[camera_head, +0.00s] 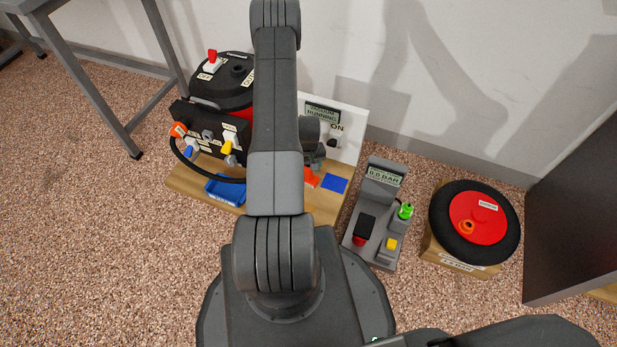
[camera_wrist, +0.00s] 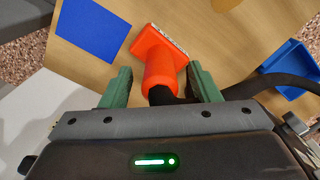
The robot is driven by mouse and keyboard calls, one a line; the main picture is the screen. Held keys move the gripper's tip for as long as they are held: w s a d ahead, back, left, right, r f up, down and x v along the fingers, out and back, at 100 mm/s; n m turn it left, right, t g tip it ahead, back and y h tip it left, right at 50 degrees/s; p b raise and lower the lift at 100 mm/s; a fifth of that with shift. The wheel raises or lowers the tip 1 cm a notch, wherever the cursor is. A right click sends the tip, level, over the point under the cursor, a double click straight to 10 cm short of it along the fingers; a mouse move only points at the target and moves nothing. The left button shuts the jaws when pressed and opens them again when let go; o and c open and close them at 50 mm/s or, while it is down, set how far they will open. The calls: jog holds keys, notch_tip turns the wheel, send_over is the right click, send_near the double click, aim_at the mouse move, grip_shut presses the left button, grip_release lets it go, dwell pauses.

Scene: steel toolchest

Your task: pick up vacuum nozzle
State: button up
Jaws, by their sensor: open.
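The orange vacuum nozzle (camera_wrist: 160,58) lies on the wooden board (camera_wrist: 205,20) in the wrist view, with its wide, flat end away from my gripper. A dark piece at its narrow end runs under my gripper. My gripper (camera_wrist: 161,84) is open, with one green finger on each side of the nozzle's neck. I cannot tell whether either finger touches it. In the head view only a bit of the orange nozzle (camera_head: 311,177) shows beside my arm, which hides the rest. My gripper (camera_head: 314,158) is mostly dark and partly hidden there.
A blue square (camera_wrist: 88,30) and a blue tray (camera_wrist: 292,70) flank the nozzle, with a black hose (camera_wrist: 285,84) near the tray. The vacuum (camera_head: 222,85) stands behind left, a white panel (camera_head: 350,140) behind. A gauge station (camera_head: 364,215) and a tyre (camera_head: 447,232) stand right.

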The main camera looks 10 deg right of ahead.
notch_tip(320, 180, down, 3)
jog(key=shift+r, duration=0.1)
jog(key=shift+c, duration=0.5)
jog(key=c, duration=1)
jog(key=shift+r, duration=0.15)
notch_tip(320, 180, up, 10)
jog(key=shift+f+p, duration=0.1)
jog(key=shift+p, duration=1.15)
